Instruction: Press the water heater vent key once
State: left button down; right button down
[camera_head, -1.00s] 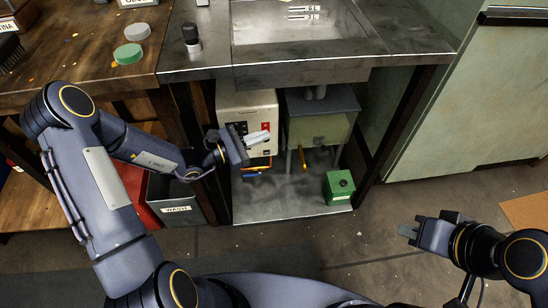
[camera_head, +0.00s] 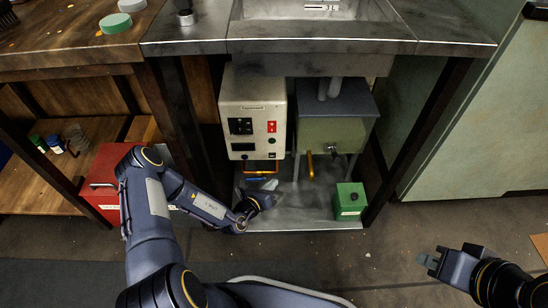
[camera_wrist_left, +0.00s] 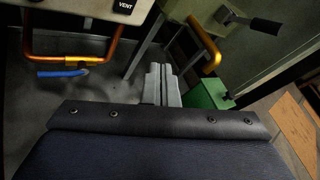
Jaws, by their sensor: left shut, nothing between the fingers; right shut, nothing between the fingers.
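The water heater is a white box (camera_head: 253,95) under the counter, with a dark panel, a red switch and small controls on its front. In the left wrist view its lower edge shows a black VENT label (camera_wrist_left: 124,6); I cannot clearly make out the vent key itself. My right gripper (camera_head: 430,262) is shut and empty at the lower right.
A greenish tank (camera_head: 331,133) with a grey top stands right of the heater. A green box (camera_head: 350,200) sits on the metal shelf floor. The sink counter (camera_head: 320,38) hangs above, with dark posts at both sides. A red toolbox (camera_head: 103,180) is at left.

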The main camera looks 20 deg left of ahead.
pick_arm(q)
jog(key=b, duration=0.5)
send_near(272, 156)
jog(key=w+d+f, duration=0.2)
jog(key=w+d, duration=0.2)
jog(key=w, duration=0.1)
jog(key=shift+s, duration=0.1)
dwell(1.8)
jog(key=shift+w+a+p, duration=0.15)
jog(key=shift+w+p, duration=0.15)
jog(key=shift+w, duration=0.1)
